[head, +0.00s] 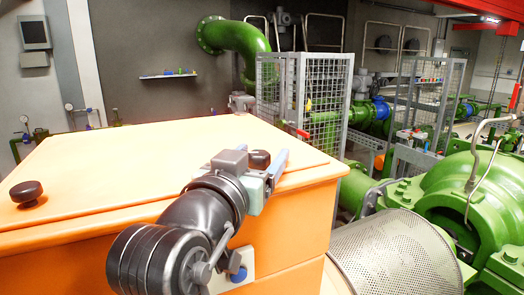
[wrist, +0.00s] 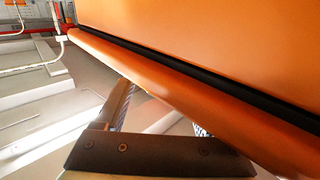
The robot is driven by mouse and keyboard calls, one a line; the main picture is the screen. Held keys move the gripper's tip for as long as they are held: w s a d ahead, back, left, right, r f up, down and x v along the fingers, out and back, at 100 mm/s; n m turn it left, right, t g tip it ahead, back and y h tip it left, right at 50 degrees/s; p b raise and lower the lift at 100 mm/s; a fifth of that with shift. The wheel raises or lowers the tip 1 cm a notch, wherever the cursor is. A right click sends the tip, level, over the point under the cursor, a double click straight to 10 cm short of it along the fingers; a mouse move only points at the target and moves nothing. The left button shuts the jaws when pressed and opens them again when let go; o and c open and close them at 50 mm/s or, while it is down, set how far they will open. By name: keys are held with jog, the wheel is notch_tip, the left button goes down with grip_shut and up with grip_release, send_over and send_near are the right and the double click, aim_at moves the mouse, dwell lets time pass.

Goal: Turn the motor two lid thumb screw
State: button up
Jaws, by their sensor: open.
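The orange motor housing (head: 180,240) fills the front of the head view, with a flat orange lid (head: 130,160) on top. One dark round thumb screw (head: 27,193) stands on the lid at the left. Another dark thumb screw (head: 259,159) shows right beside my gripper (head: 277,166), at the lid's right part. My gripper's fingers are apart, with nothing seen between them. I cannot tell whether they touch the screw. In the wrist view, my gripper (wrist: 160,112) lies by an orange edge (wrist: 150,85) that hides parts of the fingers. No screw shows there.
A blue knob (head: 238,274) on a pale plate sits on the housing's front, below my arm. A perforated metal guard (head: 395,255) and a green pump (head: 450,195) stand close on the right. A mesh cage (head: 325,95) stands behind. The lid's middle is clear.

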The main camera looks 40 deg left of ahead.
grip_shut()
jog(key=shift+d+n+y, duration=0.1)
jog(key=shift+n+y, duration=0.2)
jog(key=shift+y, duration=0.1)
jog(key=n+g+y, duration=0.2)
jog(key=y, duration=0.1)
jog(key=shift+w+d, duration=0.1)
jog(key=n+g+y+b, duration=0.1)
jog(key=n+g+y, duration=0.2)
jog(key=shift+f, duration=0.1)
jog(key=n+g+y+b, duration=0.1)
jog(key=n+g, duration=0.1)
jog(key=g, duration=0.1)
jog(key=n+g+y+b, duration=0.2)
jog(key=g, duration=0.1)
jog(key=shift+n+g+y+b, duration=0.7)
jog(key=shift+n+g, duration=0.6)
jog(key=shift+g, duration=0.6)
